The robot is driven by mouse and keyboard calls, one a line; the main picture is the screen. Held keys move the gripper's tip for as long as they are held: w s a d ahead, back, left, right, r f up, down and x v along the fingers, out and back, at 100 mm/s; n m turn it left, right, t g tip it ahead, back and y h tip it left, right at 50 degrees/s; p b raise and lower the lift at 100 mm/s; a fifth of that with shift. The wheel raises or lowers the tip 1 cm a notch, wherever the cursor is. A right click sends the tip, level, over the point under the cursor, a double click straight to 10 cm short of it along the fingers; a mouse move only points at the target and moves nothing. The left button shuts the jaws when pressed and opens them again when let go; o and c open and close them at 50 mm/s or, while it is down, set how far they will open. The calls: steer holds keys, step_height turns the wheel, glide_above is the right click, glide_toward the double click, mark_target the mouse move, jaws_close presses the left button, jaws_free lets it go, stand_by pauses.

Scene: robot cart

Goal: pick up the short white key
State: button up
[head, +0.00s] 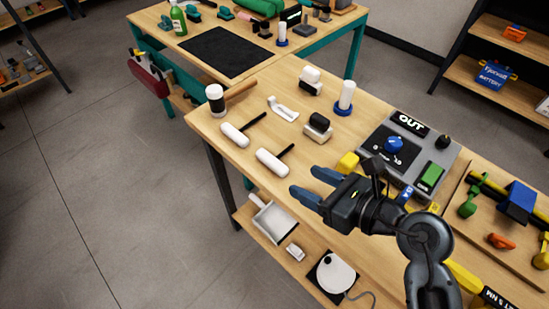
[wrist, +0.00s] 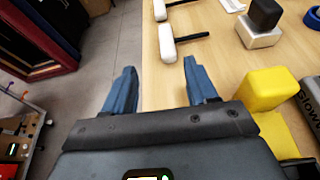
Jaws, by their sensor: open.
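Two keys with white bar handles and black shafts lie on the wooden table near its left edge. The nearer one, the short white key (head: 272,163), has the shorter visible shaft; it also shows in the wrist view (wrist: 167,44). The other, longer white key (head: 235,135) lies beyond it and is partly cut off in the wrist view (wrist: 159,10). My gripper (head: 310,185), with blue fingers, is open and empty. It is close to the short key, on its near right side in the head view, and apart from it. The fingers also show in the wrist view (wrist: 159,68).
A yellow block (head: 347,162) and a grey control box (head: 410,150) stand close to my gripper. A black-and-white block (head: 318,127), a white hook-shaped piece (head: 283,109) and a mallet (head: 216,99) stand or lie beyond the keys. A lower shelf holds a dustpan (head: 272,228).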

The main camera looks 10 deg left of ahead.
mark_target(284, 169)
steer(key=shift+w, duration=0.45)
steer(key=shift+w+a+f, duration=0.2)
steer(key=shift+w, duration=0.05)
steer(key=shift+f+x, duration=0.2)
steer(key=shift+x, duration=1.5)
steer(key=shift+f+x, duration=0.2)
steer(key=shift+x, duration=1.55)
steer(key=shift+d, duration=0.15)
jaws_close()
